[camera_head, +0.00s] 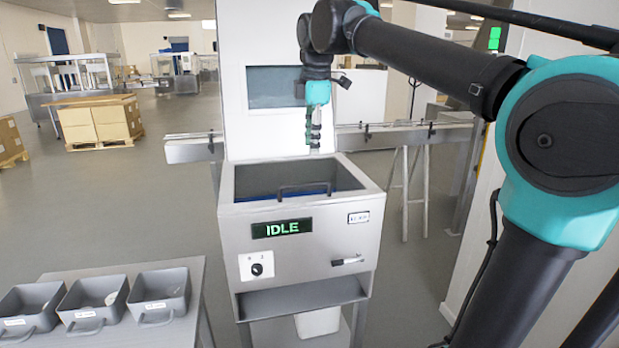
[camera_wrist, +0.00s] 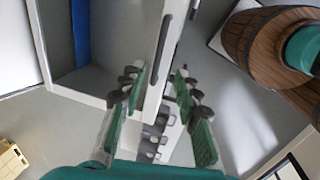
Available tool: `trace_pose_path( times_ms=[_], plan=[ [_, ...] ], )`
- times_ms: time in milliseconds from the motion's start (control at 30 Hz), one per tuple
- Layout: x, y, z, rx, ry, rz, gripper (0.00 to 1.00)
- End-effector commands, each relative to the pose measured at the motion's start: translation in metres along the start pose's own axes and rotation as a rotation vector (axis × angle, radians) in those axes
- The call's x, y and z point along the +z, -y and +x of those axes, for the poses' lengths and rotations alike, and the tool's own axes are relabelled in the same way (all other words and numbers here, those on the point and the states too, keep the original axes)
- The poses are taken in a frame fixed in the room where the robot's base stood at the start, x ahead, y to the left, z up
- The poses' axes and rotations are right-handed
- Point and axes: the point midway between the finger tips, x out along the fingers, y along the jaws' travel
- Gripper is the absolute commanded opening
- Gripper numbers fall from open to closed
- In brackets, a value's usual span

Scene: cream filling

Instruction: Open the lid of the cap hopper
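The cap hopper (camera_head: 228,188) is a grey metal box on the front of the machine, with blue showing inside. A dark bar handle (camera_head: 303,187) lies across its top near the front edge. In the wrist view a dark handle (camera_wrist: 156,78) runs along a pale panel (camera_wrist: 143,35) beside the grey and blue interior. The lid's outline is unclear, so I cannot tell how far it is open. My gripper (camera_head: 315,145) points down above the hopper. In the wrist view my gripper (camera_wrist: 163,100) has its green fingers apart, with nothing visibly held.
The front panel has an IDLE display (camera_head: 282,228), a knob (camera_head: 257,269) and a small latch handle (camera_head: 348,261). A tall white housing (camera_head: 266,130) stands behind the hopper. Grey bins (camera_head: 161,293) sit on a table at lower left. A conveyor rail (camera_head: 405,133) extends right.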

Motion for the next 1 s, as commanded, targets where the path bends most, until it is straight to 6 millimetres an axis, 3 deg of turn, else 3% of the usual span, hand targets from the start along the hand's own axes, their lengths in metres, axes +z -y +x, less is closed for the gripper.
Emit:
trace_pose_path(
  times_ms=[300, 500, 700, 1000],
  plan=[
    [0.0, 0.0, 0.064, 0.0, 0.0, 0.001, 0.32],
    [0.0, -0.001, 0.095, 0.0, 0.0, 0.001, 0.32],
    [0.0, 0.0, 0.111, 0.0, 0.0, 0.001, 0.32],
    [0.0, 0.0, 0.113, 0.0, 0.0, 0.001, 0.32]
  ],
)
